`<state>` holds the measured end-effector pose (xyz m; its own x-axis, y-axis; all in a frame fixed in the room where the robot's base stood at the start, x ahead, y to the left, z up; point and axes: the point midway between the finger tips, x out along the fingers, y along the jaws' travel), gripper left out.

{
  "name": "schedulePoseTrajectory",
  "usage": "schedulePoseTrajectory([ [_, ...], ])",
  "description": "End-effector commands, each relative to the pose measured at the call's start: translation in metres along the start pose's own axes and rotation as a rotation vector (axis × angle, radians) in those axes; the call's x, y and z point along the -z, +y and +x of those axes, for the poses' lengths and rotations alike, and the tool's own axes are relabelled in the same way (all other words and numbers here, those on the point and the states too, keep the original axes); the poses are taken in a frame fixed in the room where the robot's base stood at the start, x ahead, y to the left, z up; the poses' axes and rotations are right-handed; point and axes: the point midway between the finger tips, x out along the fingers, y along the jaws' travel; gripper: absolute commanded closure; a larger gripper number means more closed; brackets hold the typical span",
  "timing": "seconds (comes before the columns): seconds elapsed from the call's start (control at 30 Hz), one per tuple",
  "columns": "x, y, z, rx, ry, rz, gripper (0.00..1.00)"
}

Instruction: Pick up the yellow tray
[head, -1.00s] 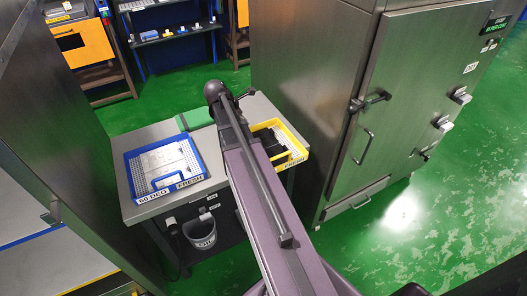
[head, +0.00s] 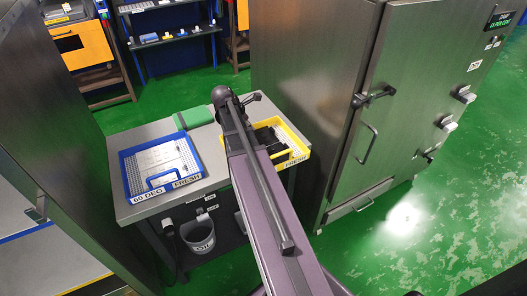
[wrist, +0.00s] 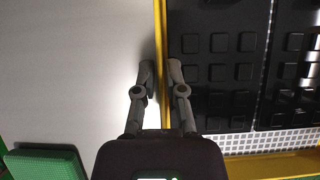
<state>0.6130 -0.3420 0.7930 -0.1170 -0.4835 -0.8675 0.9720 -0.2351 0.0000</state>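The yellow tray (head: 297,161) is at the right end of the grey bench, with a "FRESH" label on its front wall. Black pieces with raised square pads lie inside it. My arm hides its left part in the head view. In the wrist view its yellow wall (wrist: 161,40) runs between my two fingers. My gripper (wrist: 161,72) has one fingertip on each side of this wall, and both look close against it. It appears shut on the wall. I cannot tell any gap under the tray.
A blue tray (head: 126,176) labelled "60 DEG" and "FRESH" stands on the bench's left. A green block (head: 194,117) lies behind it, also in the wrist view (wrist: 45,163). A large steel cabinet (head: 310,70) stands right of the bench. A bucket (head: 200,240) is below.

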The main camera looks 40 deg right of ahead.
Motion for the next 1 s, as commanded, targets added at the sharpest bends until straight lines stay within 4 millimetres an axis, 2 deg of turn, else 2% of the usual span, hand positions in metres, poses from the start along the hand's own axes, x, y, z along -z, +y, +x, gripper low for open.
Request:
schedulePoseTrajectory([
  [0.47, 0.0001, 0.0001, -0.0005, 0.0, 0.0, 0.0, 0.86],
  [0.5, 0.0001, 0.0001, -0.0005, 0.0, 0.0, -0.001, 0.97],
  [0.53, 0.0001, 0.0001, -0.0005, 0.0, 0.0, -0.001, 1.0],
  [1.0, -0.0003, 0.0001, -0.0013, 0.0, -0.001, -0.001, 1.0],
])
